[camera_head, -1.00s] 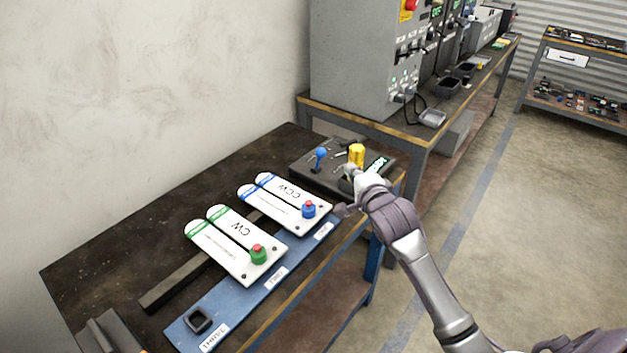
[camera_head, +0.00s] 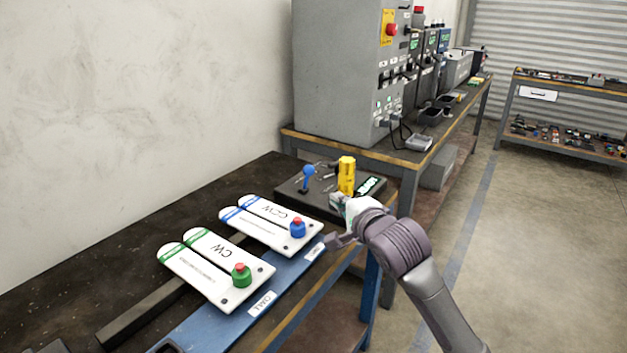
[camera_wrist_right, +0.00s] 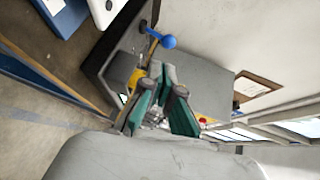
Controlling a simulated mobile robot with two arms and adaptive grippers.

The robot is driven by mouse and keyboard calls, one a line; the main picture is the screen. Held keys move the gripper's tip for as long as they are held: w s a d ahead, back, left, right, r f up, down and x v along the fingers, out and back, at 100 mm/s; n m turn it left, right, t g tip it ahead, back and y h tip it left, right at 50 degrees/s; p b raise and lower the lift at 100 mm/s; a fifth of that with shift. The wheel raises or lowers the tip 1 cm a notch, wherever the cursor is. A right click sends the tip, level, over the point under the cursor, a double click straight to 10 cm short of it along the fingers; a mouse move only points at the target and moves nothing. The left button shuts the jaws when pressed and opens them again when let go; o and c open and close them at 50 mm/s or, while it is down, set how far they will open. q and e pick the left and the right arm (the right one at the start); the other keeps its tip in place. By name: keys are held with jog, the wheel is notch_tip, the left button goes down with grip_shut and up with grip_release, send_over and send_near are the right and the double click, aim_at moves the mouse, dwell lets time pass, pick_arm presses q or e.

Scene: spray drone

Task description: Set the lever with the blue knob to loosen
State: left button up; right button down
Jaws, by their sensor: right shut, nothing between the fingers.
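The lever with the blue knob (camera_head: 309,171) stands up from a dark box (camera_head: 325,199) at the far end of the workbench, left of a yellow cylinder (camera_head: 347,176). In the right wrist view the blue knob (camera_wrist_right: 168,42) is beyond my fingertips, on a short rod from the box face. Any loosen marking is too small to read. My right gripper (camera_head: 338,222) is at the near side of the box, apart from the knob. In the wrist view its green-padded fingers (camera_wrist_right: 165,84) are shut and empty. My left gripper is not in view.
White CCW (camera_head: 268,226) and CW (camera_head: 215,270) panels with blue and green red-topped buttons lie on the bench before the box. A grey control cabinet (camera_head: 335,75) stands behind on another bench. Open floor lies to the right.

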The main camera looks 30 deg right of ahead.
aim_at(311, 174)
jog(key=x, duration=1.2)
jog(key=shift+w+d+r+b, duration=0.15)
jog(key=shift+w+r+b, duration=0.2)
jog(key=shift+w+d, duration=0.1)
jog(key=shift+w, duration=0.55)
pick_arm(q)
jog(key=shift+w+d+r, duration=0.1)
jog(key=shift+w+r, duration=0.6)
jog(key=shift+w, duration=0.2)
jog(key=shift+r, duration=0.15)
pick_arm(e)
jog(key=shift+r, duration=0.15)
